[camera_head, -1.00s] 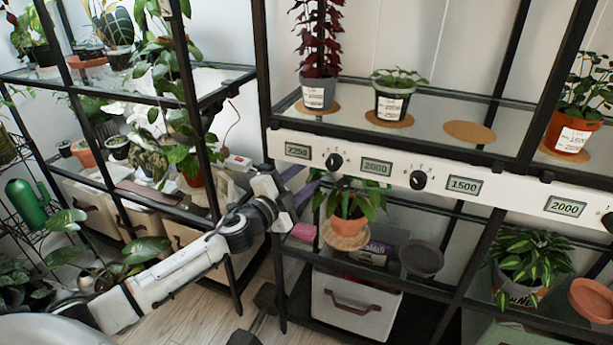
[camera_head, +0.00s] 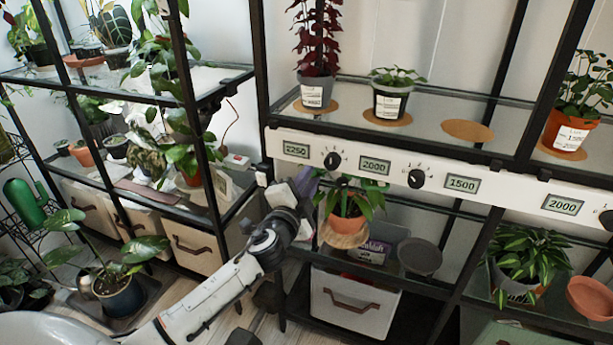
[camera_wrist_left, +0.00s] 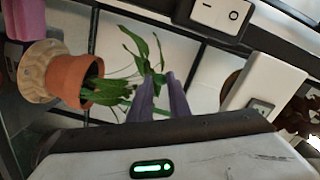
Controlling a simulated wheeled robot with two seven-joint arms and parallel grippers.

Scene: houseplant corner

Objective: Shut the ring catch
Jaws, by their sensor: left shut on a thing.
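My left gripper (camera_head: 308,186) reaches in beside the left post of the right rack, next to a plant (camera_head: 346,196) in an orange pot. Its purple fingers (camera_wrist_left: 163,98) are nearly together in the left wrist view, in front of green leaves (camera_wrist_left: 148,58). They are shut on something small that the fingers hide. I cannot make out the ring catch in either view. The orange pot (camera_wrist_left: 70,78) lies left of the fingers in the wrist view, on a cork disc (camera_wrist_left: 38,72). My right gripper is not in view.
A white panel (camera_head: 330,140) with knobs and displays runs above the plant. A grey dish (camera_head: 420,257) and a white bin (camera_head: 352,305) stand lower on the rack. A switch box (camera_wrist_left: 218,14) is near the fingers in the wrist view. The left rack (camera_head: 130,190) holds several plants.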

